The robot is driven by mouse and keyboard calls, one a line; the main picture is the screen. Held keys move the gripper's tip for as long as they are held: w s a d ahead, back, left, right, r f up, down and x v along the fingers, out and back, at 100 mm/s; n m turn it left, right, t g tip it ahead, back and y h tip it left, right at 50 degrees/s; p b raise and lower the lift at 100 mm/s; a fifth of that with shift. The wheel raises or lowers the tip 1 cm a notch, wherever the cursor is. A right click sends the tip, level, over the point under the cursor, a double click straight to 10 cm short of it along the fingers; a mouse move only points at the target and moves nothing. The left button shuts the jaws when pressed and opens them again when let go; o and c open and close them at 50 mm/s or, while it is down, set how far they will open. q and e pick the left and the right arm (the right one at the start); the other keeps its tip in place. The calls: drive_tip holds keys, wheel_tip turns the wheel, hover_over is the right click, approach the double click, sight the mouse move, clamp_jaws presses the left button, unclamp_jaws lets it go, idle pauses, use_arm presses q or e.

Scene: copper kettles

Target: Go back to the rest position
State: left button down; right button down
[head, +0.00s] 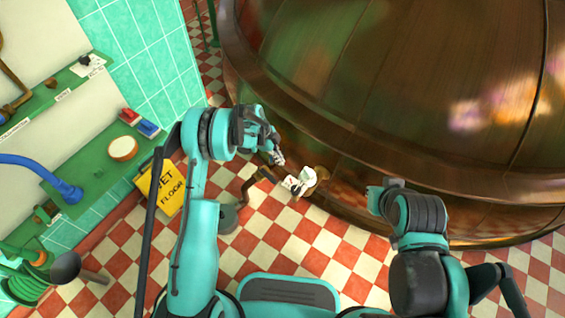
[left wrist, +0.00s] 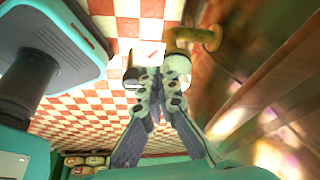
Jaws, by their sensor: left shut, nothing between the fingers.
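My left gripper (head: 278,158) is in front of the lower side of the big copper kettle (head: 330,90), with its arm reaching up and forward from the bottom of the head view. In the left wrist view its fingers (left wrist: 157,82) are together and hold nothing. Beyond the fingertips is a brass outlet (head: 321,174) with a white fitting (head: 308,177) and a white tag with a red mark (left wrist: 150,53). I cannot tell whether the fingers touch them. My right arm is bent at the lower right, and its gripper fingers do not show.
A green shelf (head: 95,170) runs along the left wall, with a round tub (head: 122,149) and a red and a blue item. A yellow wet-floor sign (head: 163,190) stands below it. The kettle's curved wall is close on the right. Checkered floor (head: 290,230) shows between my arms.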

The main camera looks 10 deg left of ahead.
use_arm(q)
drive_tip(key=s+a+r+n+t+y, duration=0.1)
drive_tip(key=s+a+r+n, duration=0.15)
drive_tip(key=r, duration=0.65)
drive_tip(key=s+a+r+n+t, duration=0.1)
drive_tip(key=s+r+n, duration=0.25)
drive_tip(key=r, duration=0.45)
drive_tip(key=s+a+r+n+t+y, duration=0.1)
drive_tip(key=s+r+n+t, duration=0.2)
drive_tip(key=r, duration=0.6)
drive_tip(key=s+a+r+n+t+y, duration=0.1)
drive_tip(key=s+a+r+n, duration=0.1)
drive_tip(key=s+n, duration=0.3)
drive_tip(key=s+a+r+n+t+y, duration=0.1)
drive_tip(key=s+n, duration=0.4)
drive_tip(key=s, duration=0.8)
drive_tip(key=shift+s+a+r+n+t, duration=0.3)
drive_tip(key=shift+a+r+n+t, duration=0.1)
drive_tip(key=shift+a+r, duration=0.55)
drive_tip(key=shift+d+r, duration=0.1)
